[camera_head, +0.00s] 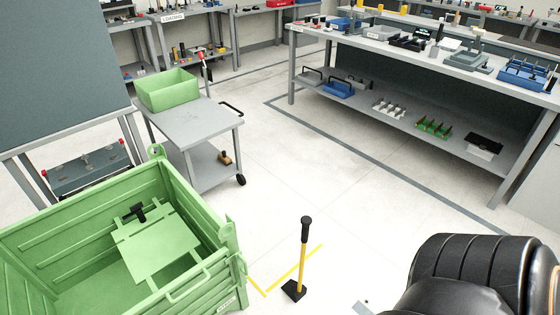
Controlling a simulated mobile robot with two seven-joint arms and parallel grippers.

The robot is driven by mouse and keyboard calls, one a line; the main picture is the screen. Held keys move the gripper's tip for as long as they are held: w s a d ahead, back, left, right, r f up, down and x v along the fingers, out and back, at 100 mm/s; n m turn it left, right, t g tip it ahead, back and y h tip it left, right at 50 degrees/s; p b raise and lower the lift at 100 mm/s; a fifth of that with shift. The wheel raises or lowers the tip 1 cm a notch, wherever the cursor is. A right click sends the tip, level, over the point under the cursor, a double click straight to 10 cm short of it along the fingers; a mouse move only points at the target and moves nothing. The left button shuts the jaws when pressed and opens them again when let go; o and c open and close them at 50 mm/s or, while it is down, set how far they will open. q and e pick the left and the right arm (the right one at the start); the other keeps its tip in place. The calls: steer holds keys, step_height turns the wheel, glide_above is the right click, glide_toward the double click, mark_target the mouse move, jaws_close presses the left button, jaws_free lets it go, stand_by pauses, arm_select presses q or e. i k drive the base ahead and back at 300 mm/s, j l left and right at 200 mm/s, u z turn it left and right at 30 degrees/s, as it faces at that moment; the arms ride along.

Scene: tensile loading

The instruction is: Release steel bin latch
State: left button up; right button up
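The green steel bin (60,222) stands at the lower left, open at the top, its near part cut off by the picture edge. A light green plate (160,250) with a black T-shaped handle (134,212) shows inside its outline. A green bar handle (190,286) sits on the near right side. A green fitting (241,264) sticks out at the right corner; I cannot tell whether it is the latch, or whether the latch is fastened. Neither of my grippers is in view.
A grey cart (190,126) with a green box (168,90) stands behind the bin. A yellow post (300,262) with a black base stands right of it. A black ribbed, seat-like shape (470,265) fills the lower right. The middle floor is clear before a workbench (380,52).

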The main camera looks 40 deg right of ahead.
mark_target(242, 264)
steer(key=z, duration=1)
